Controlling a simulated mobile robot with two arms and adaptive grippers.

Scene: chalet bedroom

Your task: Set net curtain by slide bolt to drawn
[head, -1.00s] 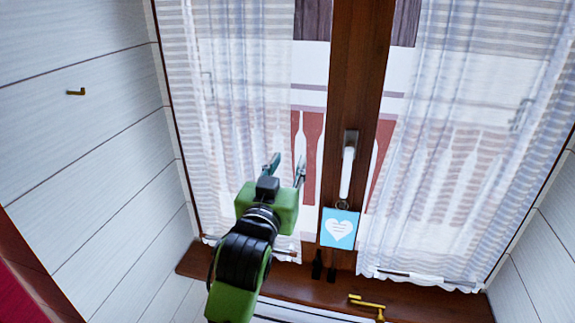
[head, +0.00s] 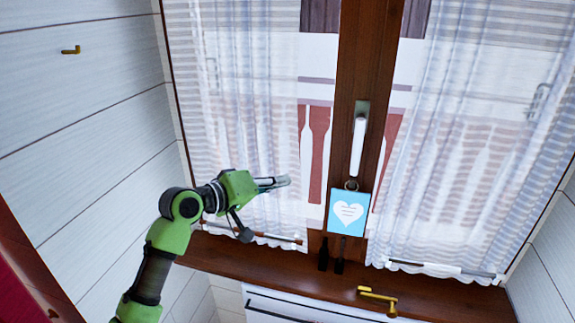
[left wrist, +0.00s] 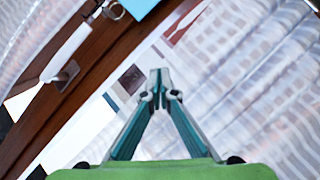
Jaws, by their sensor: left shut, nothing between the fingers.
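A sheer net curtain (head: 245,110) covers most of the left window pane, leaving a bare strip of glass beside the central post. A second net curtain (head: 465,130) hangs over the right pane. Two small dark fittings (head: 323,253) stand at the foot of the post; I cannot tell whether either is the slide bolt. My left gripper (head: 286,181) is shut and empty, pointing right in front of the left curtain's inner edge. In the left wrist view its fingertips (left wrist: 160,78) meet, with the left curtain (left wrist: 260,85) beyond them. My right gripper is not in view.
The wooden post (head: 365,60) carries a white window handle (head: 357,145) and a blue heart card (head: 348,212). A brass fitting (head: 378,297) is on the brown sill (head: 440,297). A brass hook (head: 71,50) is on the left panelled wall.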

